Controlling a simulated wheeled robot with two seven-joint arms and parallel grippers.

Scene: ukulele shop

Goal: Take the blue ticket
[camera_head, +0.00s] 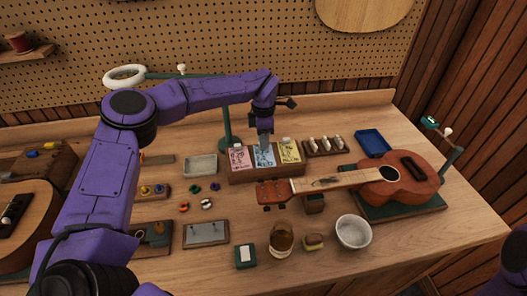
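The blue ticket (264,158) stands in the middle of a wooden ticket holder (240,177), between a pink ticket (239,158) on its left and a yellow ticket (289,151) on its right. My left gripper (265,142) points down at the top of the blue ticket and hides its upper edge. Its fingers are small and overlap the ticket, so I cannot tell whether they are open, shut or touching it. My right gripper is not in view; only a bit of my purple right arm shows at the lower right edge.
A ukulele (402,184) lies on the right, its headstock just in front of the holder. A wooden block with pale pieces (325,147) and a blue tray (373,143) are to the right. A jar (281,238) and a white bowl (353,232) stand in front. A green post (225,125) rises behind.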

